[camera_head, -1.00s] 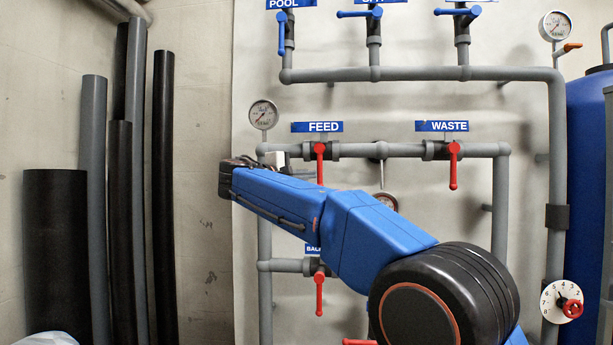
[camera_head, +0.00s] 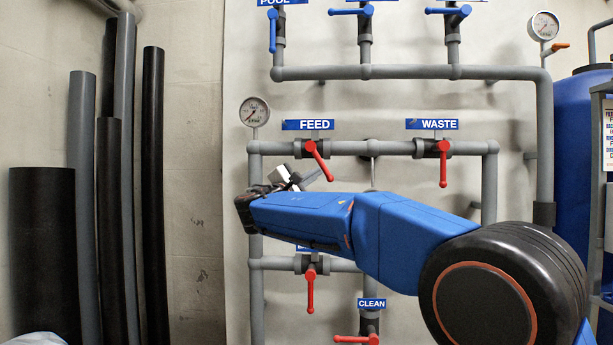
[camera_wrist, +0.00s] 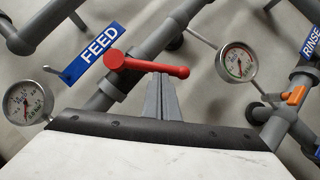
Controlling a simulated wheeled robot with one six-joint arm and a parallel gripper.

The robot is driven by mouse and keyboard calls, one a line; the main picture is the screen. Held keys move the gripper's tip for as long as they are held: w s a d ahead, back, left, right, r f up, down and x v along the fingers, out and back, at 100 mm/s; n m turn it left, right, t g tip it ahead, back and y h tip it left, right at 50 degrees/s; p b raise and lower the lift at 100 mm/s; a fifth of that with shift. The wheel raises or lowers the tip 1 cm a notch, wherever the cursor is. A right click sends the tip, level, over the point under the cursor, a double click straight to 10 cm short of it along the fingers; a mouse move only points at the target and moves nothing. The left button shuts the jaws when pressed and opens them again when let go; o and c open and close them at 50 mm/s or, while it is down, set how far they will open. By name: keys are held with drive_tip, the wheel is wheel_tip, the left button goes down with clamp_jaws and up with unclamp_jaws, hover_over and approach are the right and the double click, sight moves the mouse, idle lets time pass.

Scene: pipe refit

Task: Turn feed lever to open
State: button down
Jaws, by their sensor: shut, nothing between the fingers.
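The red feed lever (camera_head: 318,160) is on the pipe under the blue FEED label (camera_head: 308,125) in the head view. It slants down and to the right from its pivot. In the wrist view the lever (camera_wrist: 150,67) lies across the picture, its round hub at left and its free end at right. My gripper (camera_head: 313,176) is at the left of the lever's lower part in the head view. In the wrist view my grey fingers (camera_wrist: 161,82) are together and empty, with their tips right at the lever's bar; whether they touch cannot be told for sure.
The red waste lever (camera_head: 443,163) hangs down to the right. Another red lever (camera_head: 310,288) hangs below my arm, and a red one (camera_head: 356,339) lies level by the CLEAN label. A gauge (camera_wrist: 236,63) sits close to the right of the lever.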

drive_tip(key=d+n+t, duration=0.1)
drive_tip(key=n, duration=0.1)
drive_tip(key=d+n+y, duration=0.1)
drive_tip(key=shift+d+r+n+t, duration=0.2)
drive_tip(key=shift+r+n+t, duration=0.1)
drive_tip(key=shift+n+t, duration=0.1)
drive_tip(key=d+r+n+t+y, duration=0.2)
drive_tip(key=d+r+n, duration=0.2)
drive_tip(key=shift+d+r, duration=0.15)
drive_tip(key=shift+r, duration=0.1)
drive_tip(key=shift+s+r, duration=0.15)
drive_tip(key=shift+r, duration=0.05)
idle(0.4)
drive_tip(key=shift+f, duration=0.1)
